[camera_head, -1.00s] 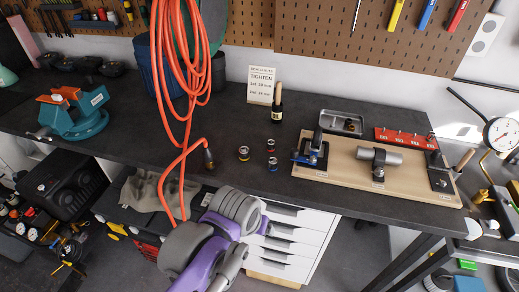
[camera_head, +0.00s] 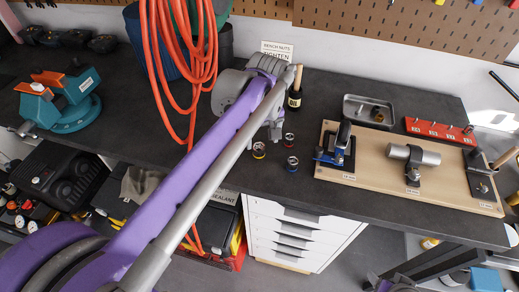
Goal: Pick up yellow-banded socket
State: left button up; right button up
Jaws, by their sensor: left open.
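The yellow-banded socket (camera_head: 259,150) stands on the dark bench top, left of two similar sockets. The red-banded socket (camera_head: 288,140) is to its upper right and the blue-banded socket (camera_head: 292,163) to its lower right. My left arm reaches in from the lower left, over the bench. My left gripper (camera_head: 275,132) is open above and just behind the sockets, partly hidden by my own arm. It holds nothing that I can see, and the yellow-banded socket appears apart from it.
A bottle with a wooden handle (camera_head: 295,95) stands close behind the gripper. A wooden fixture board (camera_head: 380,182) lies to the right, with a metal tray (camera_head: 352,104) and red rack (camera_head: 420,127) behind. An orange hose (camera_head: 181,70) hangs left. A teal vise (camera_head: 75,112) is far left.

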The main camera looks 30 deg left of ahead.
aim_at(259, 146)
pick_arm(q)
jog(key=f, duration=0.2)
jog(key=a+f, duration=0.1)
jog(key=f, duration=0.1)
jog(key=shift+w+a+f, duration=0.1)
jog(key=shift+w+f, duration=0.05)
jog(key=shift+f, duration=0.2)
grip_shut()
